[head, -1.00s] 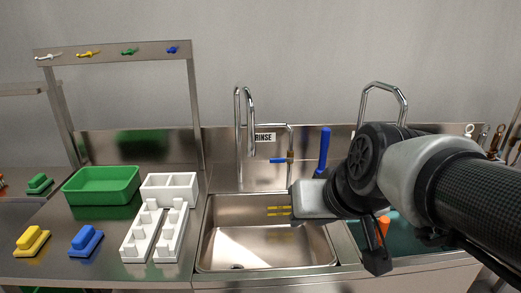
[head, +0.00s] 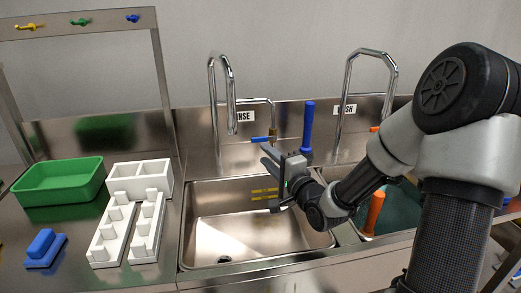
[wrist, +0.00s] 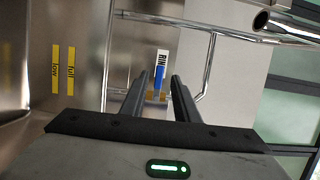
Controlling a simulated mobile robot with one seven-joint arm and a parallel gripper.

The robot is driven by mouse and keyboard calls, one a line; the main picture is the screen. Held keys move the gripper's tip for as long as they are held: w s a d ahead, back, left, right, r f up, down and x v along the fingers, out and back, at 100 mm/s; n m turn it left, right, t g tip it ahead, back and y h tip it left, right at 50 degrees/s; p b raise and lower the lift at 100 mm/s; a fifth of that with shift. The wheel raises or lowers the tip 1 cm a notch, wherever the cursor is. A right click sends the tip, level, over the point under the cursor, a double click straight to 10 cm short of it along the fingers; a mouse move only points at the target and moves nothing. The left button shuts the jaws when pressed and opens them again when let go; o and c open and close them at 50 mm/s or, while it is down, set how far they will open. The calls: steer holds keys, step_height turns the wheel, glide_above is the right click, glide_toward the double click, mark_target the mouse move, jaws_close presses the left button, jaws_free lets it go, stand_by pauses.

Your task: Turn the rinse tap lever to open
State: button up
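The rinse tap lever (head: 262,139) is a small blue handle on a brass valve, on the thin pipe of the rinse tap (head: 215,100), below the RINSE sign. In the wrist view the blue lever (wrist: 160,76) shows ahead, between my fingers as seen, with the brass valve (wrist: 156,97) under it. My gripper (head: 267,158) is open and empty, over the back of the rinse sink, just in front of and below the lever in the head view. Whether a finger touches the lever I cannot tell.
The rinse sink (head: 205,258) is empty. A blue upright handle (head: 308,128) stands just right of my gripper. The wash tap (head: 345,90) and an orange handle (head: 375,210) are farther right. A green bin (head: 60,197) and white racks (head: 103,240) stand left.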

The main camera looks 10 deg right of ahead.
mark_target(252, 141)
steer(key=shift+b+x, duration=1.1)
steer(key=shift+x, duration=3.3)
jaws_close()
steer(key=d+r+m+t+h+p, duration=0.1)
steer(key=d+r+m, duration=0.1)
steer(key=m, duration=0.5)
steer(key=d+r+m+t+h+p, duration=0.1)
steer(key=d+r+m+h+p, duration=0.1)
steer(key=m, duration=0.5)
steer(key=d+r+m+t+h+p, duration=0.2)
steer(key=d+m, duration=0.1)
steer(key=m, duration=0.4)
steer(key=shift+r, duration=0.35)
steer(key=shift+a+r, duration=0.1)
steer(key=shift+c, duration=0.3)
jaws_free()
steer(key=v, duration=0.6)
steer(key=shift+b, duration=0.45)
